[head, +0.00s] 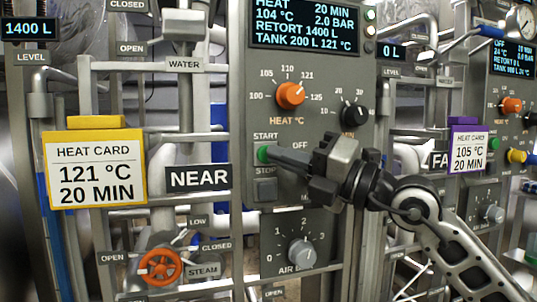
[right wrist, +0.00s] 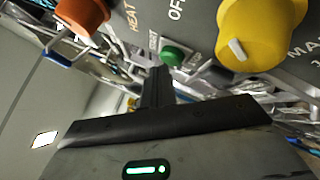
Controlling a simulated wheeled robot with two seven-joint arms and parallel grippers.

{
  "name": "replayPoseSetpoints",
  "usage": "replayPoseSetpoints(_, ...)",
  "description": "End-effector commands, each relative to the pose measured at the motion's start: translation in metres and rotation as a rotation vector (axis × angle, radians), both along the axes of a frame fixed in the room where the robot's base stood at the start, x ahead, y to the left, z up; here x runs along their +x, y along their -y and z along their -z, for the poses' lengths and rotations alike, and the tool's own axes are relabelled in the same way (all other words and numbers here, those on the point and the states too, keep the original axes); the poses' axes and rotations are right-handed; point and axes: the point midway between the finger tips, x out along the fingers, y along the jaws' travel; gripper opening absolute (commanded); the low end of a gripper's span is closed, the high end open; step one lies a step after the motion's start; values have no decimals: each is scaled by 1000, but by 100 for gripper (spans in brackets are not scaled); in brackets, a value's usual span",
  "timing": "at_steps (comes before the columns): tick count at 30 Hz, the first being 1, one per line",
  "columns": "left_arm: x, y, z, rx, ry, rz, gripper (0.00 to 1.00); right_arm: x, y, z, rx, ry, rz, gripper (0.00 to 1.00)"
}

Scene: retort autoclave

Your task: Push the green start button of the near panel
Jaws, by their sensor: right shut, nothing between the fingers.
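The near panel (head: 330,85) is a grey control panel beside a black NEAR sign (head: 199,178). Its green start button (head: 263,153) sits under the START label, above the square STOP button (head: 264,190). My right gripper (head: 279,156) comes from the right with closed, empty fingers, their tips at the green button and partly covering it. In the right wrist view the green button (right wrist: 172,55) shows just past the fingertips (right wrist: 160,72). I cannot tell whether it is pressed in. The near display (head: 304,25) reads HEAT, 20 MIN, 104 °C. My left gripper is out of view.
An orange heat knob (head: 291,95) and a black knob (head: 354,115) sit above the gripper. A yellow knob (right wrist: 262,30) is close by in the wrist view. The AIR dial (head: 302,252) is below. The far panel (head: 507,88) stands at right; pipes surround both.

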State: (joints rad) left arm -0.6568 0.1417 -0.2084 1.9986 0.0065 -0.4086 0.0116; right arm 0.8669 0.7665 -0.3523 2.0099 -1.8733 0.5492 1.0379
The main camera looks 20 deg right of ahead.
Motion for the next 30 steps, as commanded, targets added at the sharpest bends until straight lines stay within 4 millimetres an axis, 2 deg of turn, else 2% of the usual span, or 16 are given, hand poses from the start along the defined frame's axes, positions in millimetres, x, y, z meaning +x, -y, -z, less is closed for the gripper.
replayPoseSetpoints(8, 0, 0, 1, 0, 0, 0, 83, -2, -2, 2, 0, -6, -6, 0)
replayPoseSetpoints(21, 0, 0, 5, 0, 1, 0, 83, -43, -1, 4, -1, -6, -7, 0)
replayPoseSetpoints(30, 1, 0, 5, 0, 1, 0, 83, -51, -1, 3, 0, -8, -7, 0)
